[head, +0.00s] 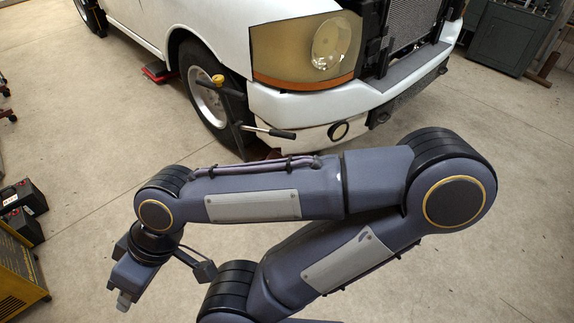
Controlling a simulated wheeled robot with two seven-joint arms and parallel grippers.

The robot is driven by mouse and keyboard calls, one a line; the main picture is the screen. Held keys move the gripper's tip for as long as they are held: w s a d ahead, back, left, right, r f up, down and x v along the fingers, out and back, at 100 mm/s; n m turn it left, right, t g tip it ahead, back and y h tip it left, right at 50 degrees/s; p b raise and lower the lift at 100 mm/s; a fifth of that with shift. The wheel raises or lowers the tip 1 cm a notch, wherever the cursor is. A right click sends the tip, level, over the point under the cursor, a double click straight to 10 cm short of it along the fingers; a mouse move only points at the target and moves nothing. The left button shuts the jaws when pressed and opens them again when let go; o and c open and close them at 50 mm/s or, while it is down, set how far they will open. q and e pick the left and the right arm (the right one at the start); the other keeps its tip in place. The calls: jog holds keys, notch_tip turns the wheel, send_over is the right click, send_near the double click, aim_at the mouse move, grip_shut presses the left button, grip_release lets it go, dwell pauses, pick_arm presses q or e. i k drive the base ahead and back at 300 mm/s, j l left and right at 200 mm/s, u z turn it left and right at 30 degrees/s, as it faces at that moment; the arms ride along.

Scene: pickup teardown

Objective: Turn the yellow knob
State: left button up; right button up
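The yellow knob (217,79) is small and sits at the top of a dark upright stand (233,108) beside the truck's front wheel. A bar handle (268,131) with a dark grip sticks out to the right from the stand. My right arm reaches across the lower part of the head view from the right. My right gripper (124,301) hangs at the lower left, pointing down, apart from the knob and nearer to me. Its fingertips are small and seen from above, so I cannot tell whether they are apart. My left gripper is not in view.
The white pickup (215,22) fills the upper middle, with its headlight (305,50) and bumper close to the stand. A red jack-like item (160,72) lies behind the wheel. Dark battery-like boxes (22,199) and a yellow cabinet (18,275) stand at left. Floor between is clear.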

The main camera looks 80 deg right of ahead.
aim_at(218, 80)
jog(key=z, duration=2.75)
